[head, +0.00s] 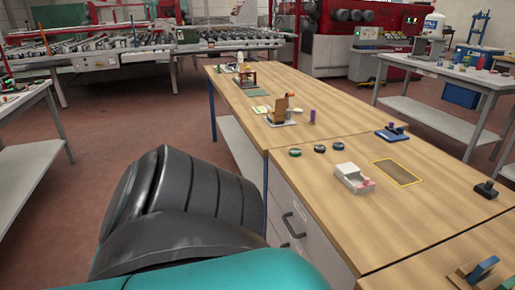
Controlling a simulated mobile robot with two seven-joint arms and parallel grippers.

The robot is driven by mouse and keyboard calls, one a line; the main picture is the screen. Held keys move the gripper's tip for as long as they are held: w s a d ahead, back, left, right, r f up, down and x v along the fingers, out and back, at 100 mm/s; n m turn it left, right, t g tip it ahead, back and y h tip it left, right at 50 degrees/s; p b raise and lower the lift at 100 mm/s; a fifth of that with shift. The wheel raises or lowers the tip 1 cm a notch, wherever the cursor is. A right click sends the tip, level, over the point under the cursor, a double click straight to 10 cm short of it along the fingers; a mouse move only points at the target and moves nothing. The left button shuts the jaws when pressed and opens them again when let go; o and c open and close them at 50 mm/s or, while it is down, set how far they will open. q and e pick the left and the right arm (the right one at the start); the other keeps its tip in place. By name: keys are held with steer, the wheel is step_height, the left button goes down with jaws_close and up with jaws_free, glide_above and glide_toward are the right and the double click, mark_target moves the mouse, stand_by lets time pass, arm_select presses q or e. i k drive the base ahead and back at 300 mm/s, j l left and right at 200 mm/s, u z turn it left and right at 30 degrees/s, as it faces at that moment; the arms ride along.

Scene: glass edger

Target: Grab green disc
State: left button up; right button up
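A small dark green disc (295,152) lies flat on the wooden workbench (255,131), near its left edge above the drawers. Two similar dark discs, a middle one (320,148) and a right one (339,145) that looks bluish, lie in a row to its right with small gaps. Nothing touches the green disc. A large black and teal link of my own arm fills the lower left, short of the bench. Neither of my grippers shows in the head view.
A white box with pink pieces (353,178) stands right of the discs, beside a yellow-edged dark rectangle (397,172). A blue-based tool (392,133) is behind. The drawer cabinet (296,218) has a protruding handle. Bench surface around the discs is clear.

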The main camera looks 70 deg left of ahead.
mark_target(294, 152)
steer(key=l+u, duration=0.1)
steer(key=u, duration=2)
steer(key=i+j+z, duration=0.1)
steer(key=i+j, duration=0.15)
steer(key=i+j+z, duration=0.15)
steer(key=j, duration=0.25)
steer(key=i+j+z, duration=0.1)
steer(key=i+j, duration=0.2)
steer(key=i+j+z, duration=0.1)
steer(key=j, duration=0.3)
steer(key=i+j+z, duration=0.15)
steer(key=j, duration=0.25)
steer(key=i+j+z, duration=0.1)
steer(key=i+j, duration=0.15)
steer(key=j, duration=0.15)
